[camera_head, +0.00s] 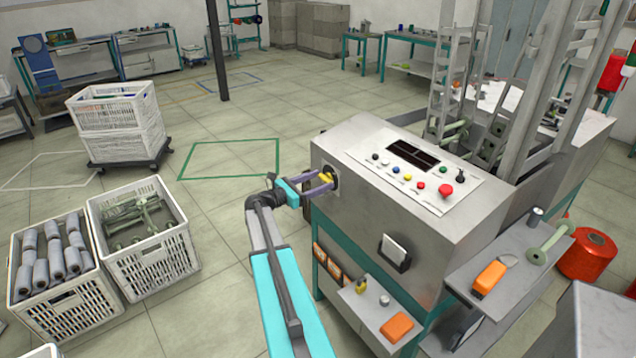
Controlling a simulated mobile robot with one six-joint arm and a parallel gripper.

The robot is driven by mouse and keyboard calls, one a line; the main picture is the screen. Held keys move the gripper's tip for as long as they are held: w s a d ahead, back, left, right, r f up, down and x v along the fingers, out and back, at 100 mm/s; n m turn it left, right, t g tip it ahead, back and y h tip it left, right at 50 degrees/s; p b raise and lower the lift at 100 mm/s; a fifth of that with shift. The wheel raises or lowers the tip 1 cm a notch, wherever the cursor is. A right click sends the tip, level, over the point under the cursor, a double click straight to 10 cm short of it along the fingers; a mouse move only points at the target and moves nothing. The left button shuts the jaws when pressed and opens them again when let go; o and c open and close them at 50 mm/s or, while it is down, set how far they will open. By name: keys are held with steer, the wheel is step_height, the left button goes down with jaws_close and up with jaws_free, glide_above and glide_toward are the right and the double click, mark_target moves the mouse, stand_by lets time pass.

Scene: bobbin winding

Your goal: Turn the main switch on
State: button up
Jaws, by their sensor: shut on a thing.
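The main switch (328,179) shows as a yellow handle with a dark surround on the left side face of the metal machine cabinet (352,150). My gripper (325,182), with purple fingers and a cyan body, reaches in from the left and is shut on the yellow handle. The fingers hide part of the handle, and I cannot tell its exact angle. The cabinet's sloped top panel (415,181) carries a dark display, several coloured buttons and a red mushroom button (446,190).
A shelf (362,312) with orange tools juts from the cabinet's front, and another shelf (520,268) sits at right. White crates of bobbins (62,310) and metal parts (152,272) stand on the floor at left. The floor between crates and cabinet is free.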

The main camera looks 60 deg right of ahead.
steer(key=shift+f+m+b, duration=0.1)
steer(key=shift+m+b, duration=0.3)
steer(key=shift+b, duration=0.35)
steer(key=m+b, duration=0.3)
steer(key=b, duration=0.1)
steer(key=shift+f, duration=0.2)
steer(key=m+b, duration=0.5)
steer(key=b, duration=0.2)
steer(key=shift+s+m, duration=0.15)
steer(key=shift+m, duration=0.15)
steer(key=m+b, duration=0.8)
steer(key=b, duration=0.2)
steer(key=shift+a, duration=0.1)
steer(key=shift+m, duration=0.3)
steer(key=shift+s, duration=0.1)
steer(key=o, duration=1.1)
steer(key=shift+c, duration=0.2)
